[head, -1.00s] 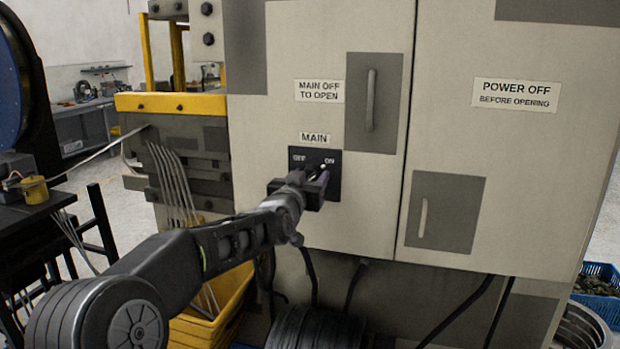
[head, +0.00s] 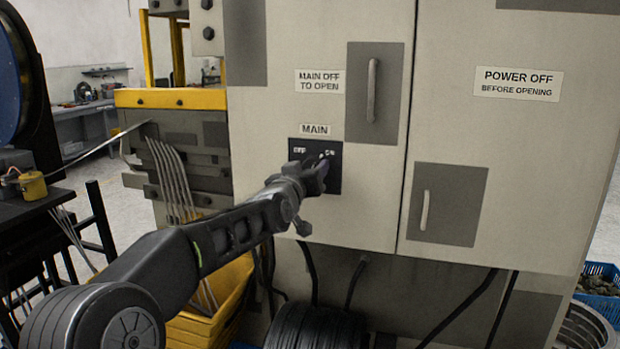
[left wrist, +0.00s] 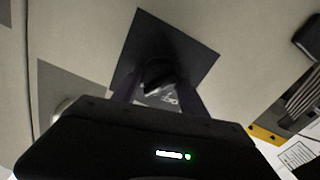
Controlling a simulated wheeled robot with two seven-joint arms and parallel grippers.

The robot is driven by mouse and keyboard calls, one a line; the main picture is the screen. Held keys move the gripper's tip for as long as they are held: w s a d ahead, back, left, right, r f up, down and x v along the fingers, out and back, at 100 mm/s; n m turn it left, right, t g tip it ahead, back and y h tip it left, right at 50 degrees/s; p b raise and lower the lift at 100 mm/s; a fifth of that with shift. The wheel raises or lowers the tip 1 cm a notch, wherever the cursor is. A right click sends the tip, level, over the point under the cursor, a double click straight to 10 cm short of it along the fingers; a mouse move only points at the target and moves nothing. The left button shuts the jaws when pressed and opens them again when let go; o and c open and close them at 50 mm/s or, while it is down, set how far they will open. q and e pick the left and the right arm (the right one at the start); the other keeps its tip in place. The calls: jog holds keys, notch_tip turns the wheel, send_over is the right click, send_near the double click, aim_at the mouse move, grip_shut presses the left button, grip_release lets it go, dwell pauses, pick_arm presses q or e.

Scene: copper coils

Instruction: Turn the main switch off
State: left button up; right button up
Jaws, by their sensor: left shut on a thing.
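The main switch is on a dark square plate (head: 335,184) on the cabinet front, below a MAIN label (head: 315,129). OFF is marked at the plate's upper left and ON at its upper right. My left gripper (head: 320,170) is at the plate, shut on the switch handle, and covers most of it. In the left wrist view the dark switch handle (left wrist: 158,74) shows between the two fingers, in front of the plate (left wrist: 196,48). The handle's exact angle is hard to tell. My right gripper is not in view.
The grey cabinet (head: 370,225) has door handles (head: 371,90) and a POWER OFF sign (head: 517,83). Yellow bins (head: 232,290) and a dark coil (head: 315,325) stand below. A blue crate (head: 598,306) is at the right. Cables hang under the cabinet.

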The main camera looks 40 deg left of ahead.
pick_arm(q)
jog(key=n+b, duration=0.2)
jog(key=shift+a+f+n, duration=0.1)
jog(key=shift+f+n, duration=0.05)
jog(key=shift+n, duration=0.25)
jog(key=n+b, duration=0.1)
jog(key=n, duration=0.2)
jog(key=shift+n+b, duration=0.3)
jog(key=shift+b, duration=0.1)
jog(key=n+b, duration=0.1)
jog(key=n, duration=0.3)
jog(key=shift+a, duration=0.1)
jog(key=shift+s+n+b, duration=0.1)
jog(key=shift+n+b, duration=0.4)
jog(key=shift+n, duration=2)
jog(key=o, duration=1.3)
jog(key=shift+f, duration=0.1)
